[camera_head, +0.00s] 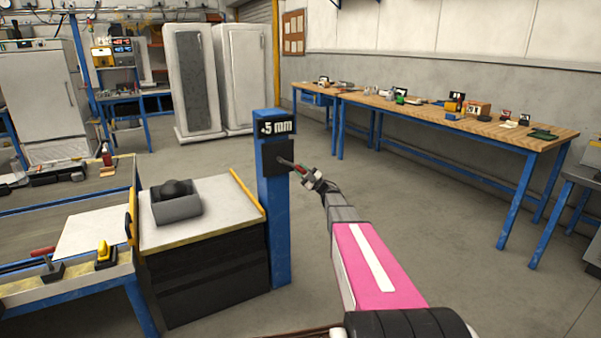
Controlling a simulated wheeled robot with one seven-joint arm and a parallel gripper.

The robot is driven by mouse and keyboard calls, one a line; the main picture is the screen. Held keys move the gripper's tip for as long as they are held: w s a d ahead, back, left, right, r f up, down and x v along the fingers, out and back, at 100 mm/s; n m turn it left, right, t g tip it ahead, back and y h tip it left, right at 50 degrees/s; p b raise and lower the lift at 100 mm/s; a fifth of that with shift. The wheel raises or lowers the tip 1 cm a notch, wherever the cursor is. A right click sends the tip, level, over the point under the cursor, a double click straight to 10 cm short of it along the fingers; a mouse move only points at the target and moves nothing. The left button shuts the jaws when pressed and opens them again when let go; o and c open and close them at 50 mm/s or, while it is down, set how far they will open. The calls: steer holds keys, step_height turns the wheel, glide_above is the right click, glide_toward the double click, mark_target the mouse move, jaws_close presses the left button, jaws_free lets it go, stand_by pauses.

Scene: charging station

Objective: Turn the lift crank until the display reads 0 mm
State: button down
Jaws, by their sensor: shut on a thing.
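The display (276,128) is a black panel with white text at the top of a blue post (279,225). It reads "+5 mm" or similar; the sign before the 5 is small. Below it is a dark square plate (271,157), from which the lift crank (287,162) sticks out to the right. My gripper (304,173) is at the crank, right of the post, and is shut on it. My pink and white arm reaches up from the lower right. The gripper's fingers hide part of the crank, and its handle is hard to make out.
A lift table (150,238) with a grey box (178,210) stands left of the post. A blue-framed bench (20,300) with a yellow-handled tool (105,256) is at lower left. A long wooden workbench (380,100) runs along the back right. The floor right of the post is clear.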

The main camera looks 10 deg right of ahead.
steer(key=shift+r, duration=0.1)
steer(key=c, duration=0.9)
jaws_free()
steer(key=v, duration=1.1)
